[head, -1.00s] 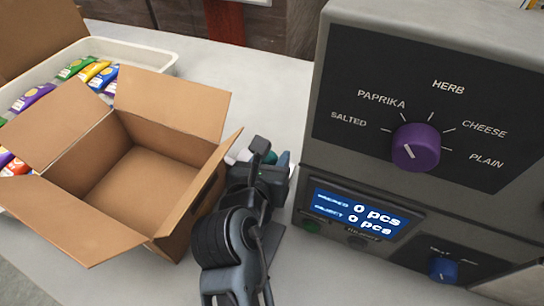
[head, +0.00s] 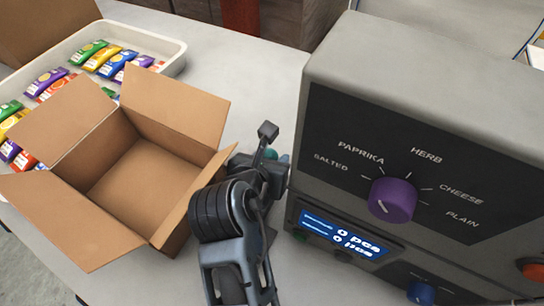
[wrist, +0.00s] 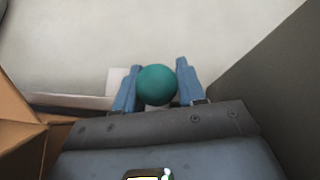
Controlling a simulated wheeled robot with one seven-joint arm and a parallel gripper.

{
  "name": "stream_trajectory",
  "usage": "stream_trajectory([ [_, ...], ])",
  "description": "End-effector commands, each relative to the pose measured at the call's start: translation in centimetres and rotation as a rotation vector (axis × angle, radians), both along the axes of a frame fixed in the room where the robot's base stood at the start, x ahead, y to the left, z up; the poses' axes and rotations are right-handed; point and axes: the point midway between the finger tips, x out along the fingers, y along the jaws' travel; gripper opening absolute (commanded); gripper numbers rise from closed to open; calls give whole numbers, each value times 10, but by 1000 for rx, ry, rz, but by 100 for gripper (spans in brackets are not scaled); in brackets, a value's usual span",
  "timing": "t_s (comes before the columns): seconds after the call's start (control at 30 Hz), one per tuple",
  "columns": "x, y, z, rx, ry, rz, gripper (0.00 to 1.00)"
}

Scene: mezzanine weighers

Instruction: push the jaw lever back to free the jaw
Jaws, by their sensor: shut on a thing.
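A teal ball knob (wrist: 157,85), apparently the end of the jaw lever, sits between the two blue-grey fingers of my gripper (wrist: 158,70) in the wrist view. The fingers are shut on it, one on each side. In the head view my gripper (head: 272,168) is in the gap between the cardboard box and the grey weigher, and a bit of teal (head: 271,154) shows just past it. The lever's shaft and the jaw are hidden behind my gripper and cannot be made out.
An open, empty cardboard box (head: 150,180) is close on the left. A white tray (head: 175,58) of colourful packets lies beyond it.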

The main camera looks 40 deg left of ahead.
Motion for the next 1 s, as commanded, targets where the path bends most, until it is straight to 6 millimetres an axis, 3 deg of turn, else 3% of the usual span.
stream_trajectory([
  [0.23,0,0,0,-1,0,1,60],
  [0.67,-8,-3,6,1,-2,0,60],
  [1.0,-74,-30,5,-3,-2,3,60],
])
